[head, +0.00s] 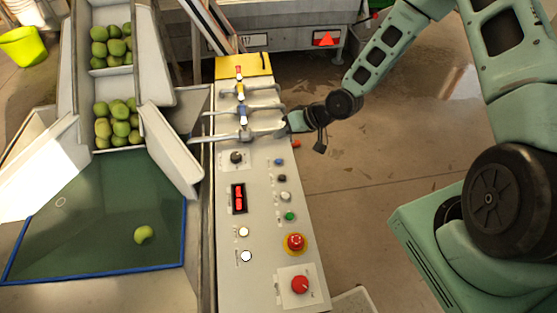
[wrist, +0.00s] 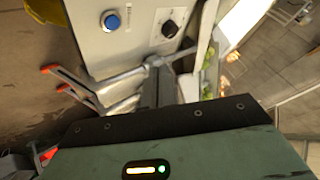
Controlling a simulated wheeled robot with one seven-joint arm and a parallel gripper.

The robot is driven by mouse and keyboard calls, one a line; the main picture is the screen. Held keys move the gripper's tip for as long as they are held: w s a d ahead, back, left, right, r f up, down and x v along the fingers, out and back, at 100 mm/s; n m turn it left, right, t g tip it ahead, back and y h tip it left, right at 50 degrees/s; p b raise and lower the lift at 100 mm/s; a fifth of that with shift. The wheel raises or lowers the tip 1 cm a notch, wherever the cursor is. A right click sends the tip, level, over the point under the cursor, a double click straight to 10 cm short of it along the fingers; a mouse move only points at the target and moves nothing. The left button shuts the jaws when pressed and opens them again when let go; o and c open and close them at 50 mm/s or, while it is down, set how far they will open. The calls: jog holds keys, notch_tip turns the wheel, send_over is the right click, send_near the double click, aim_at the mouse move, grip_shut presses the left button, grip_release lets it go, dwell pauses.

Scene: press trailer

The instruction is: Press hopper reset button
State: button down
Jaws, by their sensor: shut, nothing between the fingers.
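The control panel (head: 262,215) carries several buttons and knobs; its labels are too small to read, so I cannot tell which is the hopper reset button. On its right side are a blue button (head: 278,161), a black one (head: 282,178), a grey one (head: 286,195) and a green one (head: 289,216). Two white buttons (head: 243,231) sit lower left. My gripper (head: 287,124) is over the panel's upper right edge, by the levers. In the wrist view its dark fingers (wrist: 157,85) are shut and empty, apart from a blue button (wrist: 110,20) and black knob (wrist: 170,28).
Metal levers (head: 245,135) stick out sideways near my gripper; their orange tips (wrist: 52,69) show in the wrist view. A red mushroom button (head: 295,242) and red rotary knob (head: 300,285) are lower down. Green fruit (head: 117,125) fills the chute at left. Floor right of the panel is open.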

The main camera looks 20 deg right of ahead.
jog(key=shift+f+b, duration=3.4)
jog(key=shift+f, duration=1)
jog(key=shift+f, duration=0.4)
jog(key=shift+f+b, duration=0.35)
jog(key=shift+b, duration=0.15)
jog(key=shift+r, duration=0.1)
jog(key=shift+r+p, duration=0.65)
jog(key=shift+r, duration=0.05)
notch_tip(320, 180, up, 5)
jog(key=p, duration=0.4)
